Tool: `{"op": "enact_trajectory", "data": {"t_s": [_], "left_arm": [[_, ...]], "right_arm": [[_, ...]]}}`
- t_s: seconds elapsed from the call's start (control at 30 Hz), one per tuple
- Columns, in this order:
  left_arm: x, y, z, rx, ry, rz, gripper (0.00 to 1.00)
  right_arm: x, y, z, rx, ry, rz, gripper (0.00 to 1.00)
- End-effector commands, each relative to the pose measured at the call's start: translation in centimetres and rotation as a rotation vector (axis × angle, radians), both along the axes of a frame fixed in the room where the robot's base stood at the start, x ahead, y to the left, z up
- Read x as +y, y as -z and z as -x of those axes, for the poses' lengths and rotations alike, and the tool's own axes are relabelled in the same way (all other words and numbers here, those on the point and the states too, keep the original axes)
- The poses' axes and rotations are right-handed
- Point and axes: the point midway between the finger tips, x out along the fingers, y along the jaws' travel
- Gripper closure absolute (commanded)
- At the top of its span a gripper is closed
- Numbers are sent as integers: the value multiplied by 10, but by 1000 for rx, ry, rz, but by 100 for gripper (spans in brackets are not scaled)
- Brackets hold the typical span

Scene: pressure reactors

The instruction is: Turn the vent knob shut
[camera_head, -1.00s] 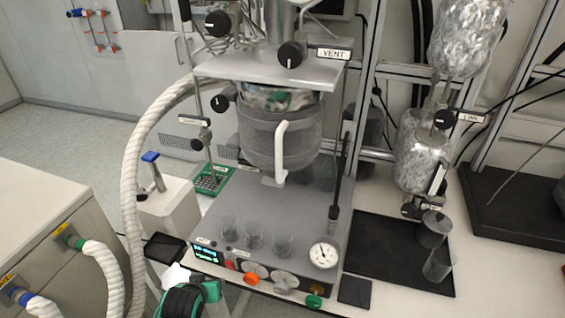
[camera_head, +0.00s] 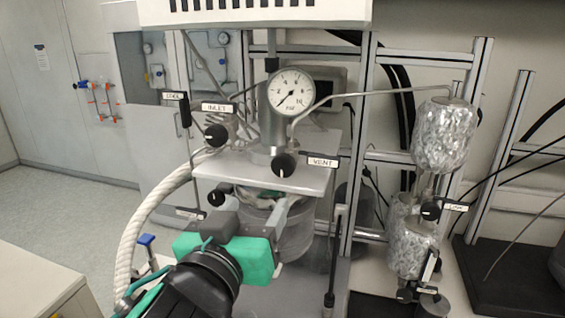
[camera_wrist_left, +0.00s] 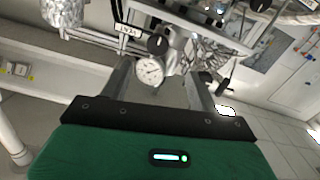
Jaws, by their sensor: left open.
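The vent knob (camera_head: 284,165) is a round black knob with a white mark pointing roughly down. It sits at the front of the reactor's metal head plate, left of its VENT label (camera_head: 323,162). My left gripper (camera_head: 256,206), with a green body, is open and empty, below and a little left of the knob and apart from it. Its fingers point up in front of the reactor vessel (camera_head: 296,240) and partly hide it. In the left wrist view, which is turned over, a black knob (camera_wrist_left: 157,43) that looks like the vent knob lies beyond the fingertips. My right gripper is not in view.
The inlet knob (camera_head: 216,135) and a pressure gauge (camera_head: 291,90) stand on or above the head plate (camera_head: 315,181). Another black knob (camera_head: 216,196) is left of the vessel. A thin metal tube runs to the foil-wrapped flask (camera_head: 443,135). A white hose (camera_head: 150,215) curves at left.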

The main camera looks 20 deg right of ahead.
Motion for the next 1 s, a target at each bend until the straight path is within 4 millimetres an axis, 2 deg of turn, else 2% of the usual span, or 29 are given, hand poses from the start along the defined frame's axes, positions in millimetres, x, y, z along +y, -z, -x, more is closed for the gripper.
{"op": "enact_trajectory", "data": {"t_s": [0.07, 0.17, 0.7, 1.0], "left_arm": [[-2, -5, 3, -8, 6, 2, 39], [-6, -6, -3, -9, 5, 1, 39], [-62, -8, -88, -8, 4, 0, 39], [-77, -5, -109, -10, 5, 2, 39]], "right_arm": [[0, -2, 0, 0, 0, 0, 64], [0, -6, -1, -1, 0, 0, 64], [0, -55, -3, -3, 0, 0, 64], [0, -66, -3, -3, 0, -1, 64]]}}
